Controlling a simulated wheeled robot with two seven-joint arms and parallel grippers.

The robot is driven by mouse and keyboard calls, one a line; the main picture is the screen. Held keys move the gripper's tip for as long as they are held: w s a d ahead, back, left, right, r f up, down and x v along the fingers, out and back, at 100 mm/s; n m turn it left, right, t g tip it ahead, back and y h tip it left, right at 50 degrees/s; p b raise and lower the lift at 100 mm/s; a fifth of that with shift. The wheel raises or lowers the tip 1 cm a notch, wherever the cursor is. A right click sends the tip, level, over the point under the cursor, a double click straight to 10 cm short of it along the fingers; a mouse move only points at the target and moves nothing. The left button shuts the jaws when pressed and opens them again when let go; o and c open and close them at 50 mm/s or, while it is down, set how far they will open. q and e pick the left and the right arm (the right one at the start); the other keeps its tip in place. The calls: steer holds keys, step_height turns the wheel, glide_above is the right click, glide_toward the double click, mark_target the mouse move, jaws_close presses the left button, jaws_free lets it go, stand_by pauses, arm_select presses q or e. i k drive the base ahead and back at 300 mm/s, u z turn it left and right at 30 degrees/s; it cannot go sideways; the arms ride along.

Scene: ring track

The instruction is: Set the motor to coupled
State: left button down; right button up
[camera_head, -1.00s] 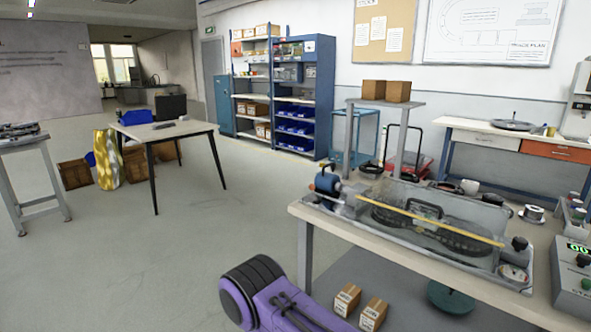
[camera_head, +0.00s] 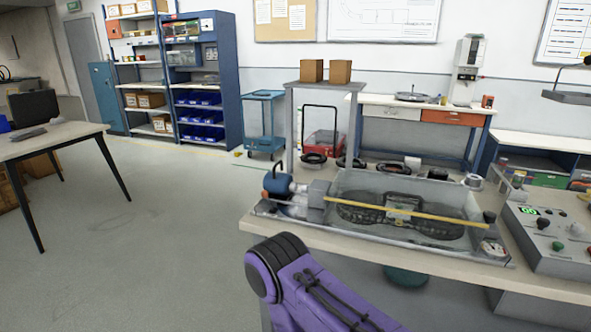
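The blue motor (camera_head: 276,183) sits at the left end of a grey tray-like rig (camera_head: 350,181) on the workbench. A grey block (camera_head: 318,194) stands beside it, and a yellow rod (camera_head: 425,212) runs from there to the right across the rig. I cannot tell whether the motor is coupled. A dark ring track (camera_head: 360,217) lies inside the rig. A purple arm link of mine (camera_head: 300,283) shows in front of the bench at the bottom. Neither gripper is in view.
The workbench (camera_head: 400,248) fills the lower right. A control box (camera_head: 550,235) with a green display and knobs stands at its right end. A table (camera_head: 50,142) stands at the left, with open floor between. Shelves and a trolley (camera_head: 263,125) stand behind.

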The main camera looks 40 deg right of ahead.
mark_target(279, 187)
steer(key=z, duration=1.1)
steer(key=i, duration=0.9)
steer(key=z, duration=0.9)
